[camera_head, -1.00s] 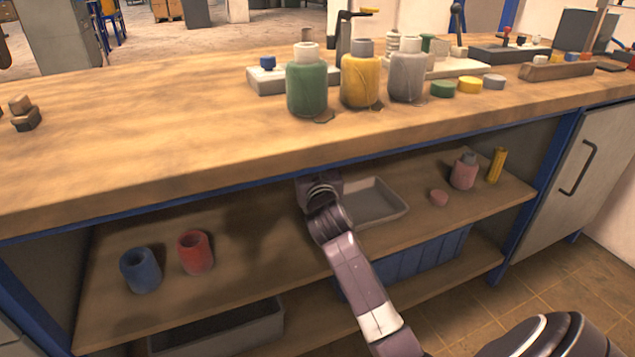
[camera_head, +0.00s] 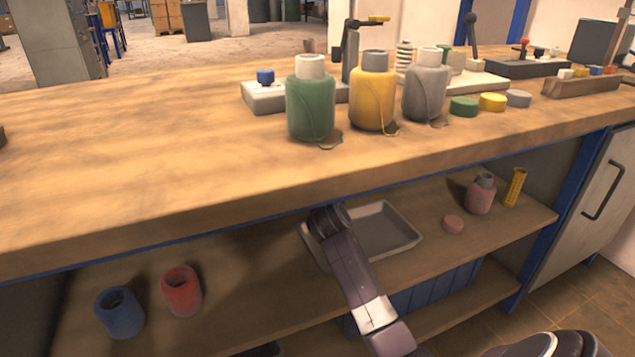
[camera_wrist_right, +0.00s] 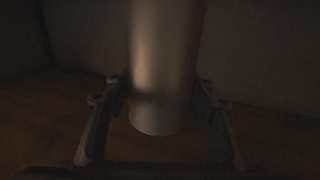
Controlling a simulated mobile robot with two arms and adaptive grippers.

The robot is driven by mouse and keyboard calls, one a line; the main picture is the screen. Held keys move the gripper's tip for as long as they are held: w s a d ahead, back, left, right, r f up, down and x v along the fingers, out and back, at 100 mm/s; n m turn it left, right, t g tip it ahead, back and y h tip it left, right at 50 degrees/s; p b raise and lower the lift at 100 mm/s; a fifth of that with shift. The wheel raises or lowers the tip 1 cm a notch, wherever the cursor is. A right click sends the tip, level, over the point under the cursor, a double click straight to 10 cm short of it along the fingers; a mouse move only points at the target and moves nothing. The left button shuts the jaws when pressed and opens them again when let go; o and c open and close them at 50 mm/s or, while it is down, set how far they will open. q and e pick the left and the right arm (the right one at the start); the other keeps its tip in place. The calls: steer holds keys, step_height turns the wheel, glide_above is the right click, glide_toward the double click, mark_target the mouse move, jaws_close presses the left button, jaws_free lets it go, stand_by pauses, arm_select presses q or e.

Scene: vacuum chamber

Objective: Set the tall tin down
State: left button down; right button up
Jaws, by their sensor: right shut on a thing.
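The tall tin (camera_wrist_right: 165,50) is a plain grey, smooth cylinder in the dark right wrist view. My right gripper (camera_wrist_right: 163,92) is shut on it, with one finger on each side near its lower visible end. The tin looks upright in that view. I cannot tell whether its base touches the shelf. In the head view my right arm reaches under the tabletop, and its gripper and the tin are hidden there. My left gripper is in neither view.
Green, yellow and grey bottles stand above.

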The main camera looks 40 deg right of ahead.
step_height(320, 180, down, 4)
steer(key=shift+f+b, duration=0.1)
steer(key=shift+b, duration=1.1)
steer(key=shift+f, duration=0.35)
steer(key=shift+r, duration=0.1)
steer(key=o, duration=0.8)
steer(key=shift+f, duration=0.2)
steer(key=o, duration=0.4)
steer(key=shift+o, duration=0.2)
